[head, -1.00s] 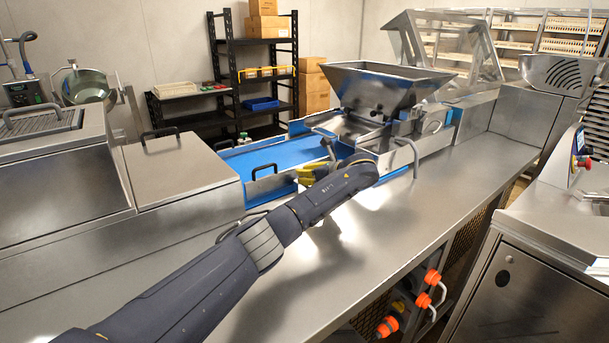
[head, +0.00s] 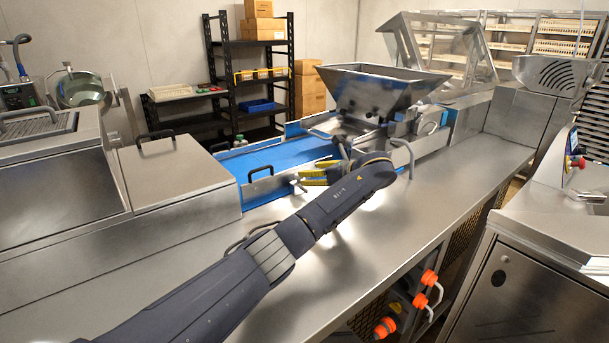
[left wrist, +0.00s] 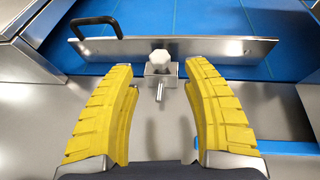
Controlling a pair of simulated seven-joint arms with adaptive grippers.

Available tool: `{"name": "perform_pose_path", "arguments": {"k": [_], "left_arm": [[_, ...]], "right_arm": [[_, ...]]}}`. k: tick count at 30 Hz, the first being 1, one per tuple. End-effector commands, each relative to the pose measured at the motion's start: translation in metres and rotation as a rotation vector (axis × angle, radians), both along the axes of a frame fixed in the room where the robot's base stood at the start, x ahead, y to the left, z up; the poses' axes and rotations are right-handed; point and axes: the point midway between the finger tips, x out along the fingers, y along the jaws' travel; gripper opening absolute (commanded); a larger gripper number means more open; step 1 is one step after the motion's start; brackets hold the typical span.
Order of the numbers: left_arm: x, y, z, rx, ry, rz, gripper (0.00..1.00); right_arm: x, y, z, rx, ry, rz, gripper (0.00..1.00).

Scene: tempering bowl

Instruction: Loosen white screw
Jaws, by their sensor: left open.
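The white screw (left wrist: 160,58) shows in the left wrist view as a pale knob on a small metal block (left wrist: 161,74) at the front of a steel side plate (left wrist: 225,47). My left gripper (left wrist: 159,75) is open, its two yellow fingers on either side of the screw and a little short of it. Nothing is between the fingertips that I can see touching them. In the head view my left gripper (head: 304,178) points left toward a small fitting (head: 297,184) at the belt's near side. My right gripper is not in view.
A blue belt (head: 275,155) runs behind the side plate, which carries a black handle (head: 260,172). A steel hopper (head: 375,90) stands beyond my gripper. A steel box (head: 170,180) is at left. The front counter (head: 430,205) is mostly clear.

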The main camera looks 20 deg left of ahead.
Motion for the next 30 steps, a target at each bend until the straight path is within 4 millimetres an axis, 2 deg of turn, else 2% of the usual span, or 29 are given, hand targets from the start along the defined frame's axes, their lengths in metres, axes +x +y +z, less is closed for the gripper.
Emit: {"name": "perform_pose_path", "arguments": {"k": [6,12,27,30], "left_arm": [[-0.015,-0.028,0.013,-0.001,-0.001,-0.001,0.49],[-0.023,-0.042,0.020,0.000,-0.001,0.000,0.49],[-0.026,-0.047,0.024,0.002,-0.002,0.001,0.50],[-0.023,-0.044,0.036,0.004,-0.018,0.005,0.50]], "right_arm": [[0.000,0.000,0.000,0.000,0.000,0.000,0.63],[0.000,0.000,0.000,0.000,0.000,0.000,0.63],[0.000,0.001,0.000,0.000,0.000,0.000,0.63],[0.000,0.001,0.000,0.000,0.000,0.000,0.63]]}}
